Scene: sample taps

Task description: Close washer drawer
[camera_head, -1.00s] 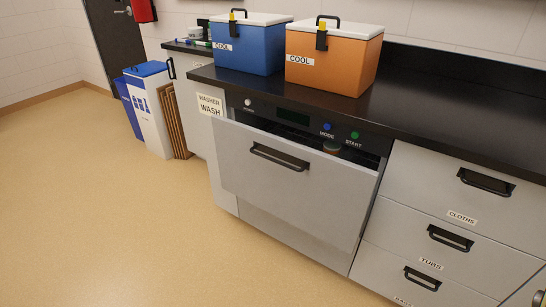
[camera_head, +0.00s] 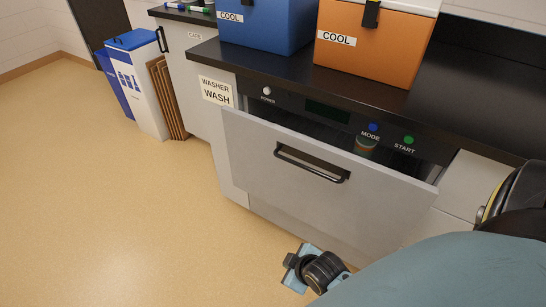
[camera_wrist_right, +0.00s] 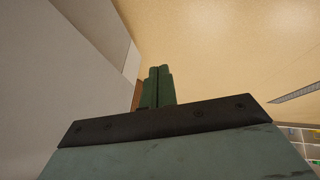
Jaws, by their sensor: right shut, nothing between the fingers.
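The washer drawer's light grey front (camera_head: 255,165) stands out from the washer in the head view, with a dark gap along its top. Its black handle (camera_head: 312,163) is on the front. A small round item (camera_head: 365,144) shows in the gap behind the front. The washer's panel (camera_head: 328,111) has MODE and START buttons. My right arm comes in from the lower right, with its wrist low before the drawer. My right gripper (camera_wrist_right: 158,72) is shut and empty in the wrist view, beside a pale grey surface, apparently the washer or drawer front. My left gripper is out of view.
A blue cool box (camera_head: 268,30) and an orange cool box (camera_head: 372,50) stand on the black counter (camera_head: 470,105). White and blue bins (camera_head: 140,85) and brown folded boards (camera_head: 167,98) stand at the left. The floor (camera_head: 110,220) before the washer is clear.

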